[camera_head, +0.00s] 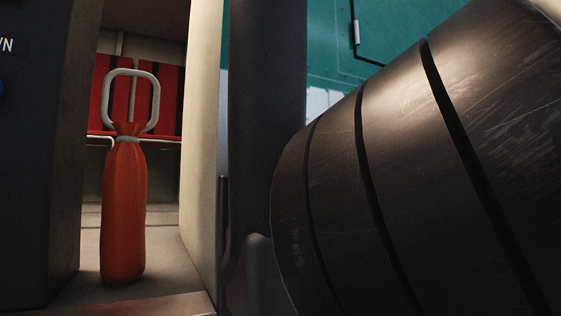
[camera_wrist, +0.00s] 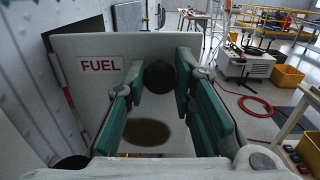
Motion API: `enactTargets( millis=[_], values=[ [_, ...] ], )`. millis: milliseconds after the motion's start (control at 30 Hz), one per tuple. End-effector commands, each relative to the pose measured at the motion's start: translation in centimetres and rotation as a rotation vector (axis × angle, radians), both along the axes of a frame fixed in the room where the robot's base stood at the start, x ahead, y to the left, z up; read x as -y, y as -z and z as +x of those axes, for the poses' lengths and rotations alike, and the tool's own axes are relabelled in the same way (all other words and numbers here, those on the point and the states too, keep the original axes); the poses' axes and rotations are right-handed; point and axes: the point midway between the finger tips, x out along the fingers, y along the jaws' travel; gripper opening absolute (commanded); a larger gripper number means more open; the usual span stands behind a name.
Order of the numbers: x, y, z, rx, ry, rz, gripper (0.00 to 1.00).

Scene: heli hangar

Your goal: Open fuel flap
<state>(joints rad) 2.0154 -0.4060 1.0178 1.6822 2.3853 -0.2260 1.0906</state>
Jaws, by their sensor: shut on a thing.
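In the wrist view, a pale flap panel (camera_wrist: 90,50) with a red "FUEL" label (camera_wrist: 101,65) stands out from the grey riveted wall (camera_wrist: 22,60) at the left, with a gap between them. A round black knob (camera_wrist: 160,77) is on its face, between the fingertips of my gripper (camera_wrist: 160,72). The teal fingers are shut on the knob, one on each side. A dark oval patch (camera_wrist: 148,132) shows below the knob. In the head view my dark arm fills the right side, and neither my gripper nor the flap can be made out.
In the head view, an orange bag (camera_head: 124,215) stands in an open compartment at the left. A teal panel (camera_head: 300,45) is behind my arm.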

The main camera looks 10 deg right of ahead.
Motion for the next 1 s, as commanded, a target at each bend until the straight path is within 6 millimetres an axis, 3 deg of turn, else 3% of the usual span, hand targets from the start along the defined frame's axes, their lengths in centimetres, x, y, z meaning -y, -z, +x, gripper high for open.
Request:
enactTargets(
  millis=[567, 600, 667, 1000],
  values=[
    [-0.13, -0.1, -0.01, 0.001, 0.012, -0.002, 0.0],
    [-0.13, -0.1, -0.01, 0.001, 0.012, -0.002, 0.3],
    [-0.13, -0.1, -0.01, 0.001, 0.012, -0.002, 0.44],
    [-0.13, -0.18, 0.03, 0.001, 0.011, -0.001, 0.44]
  ],
)
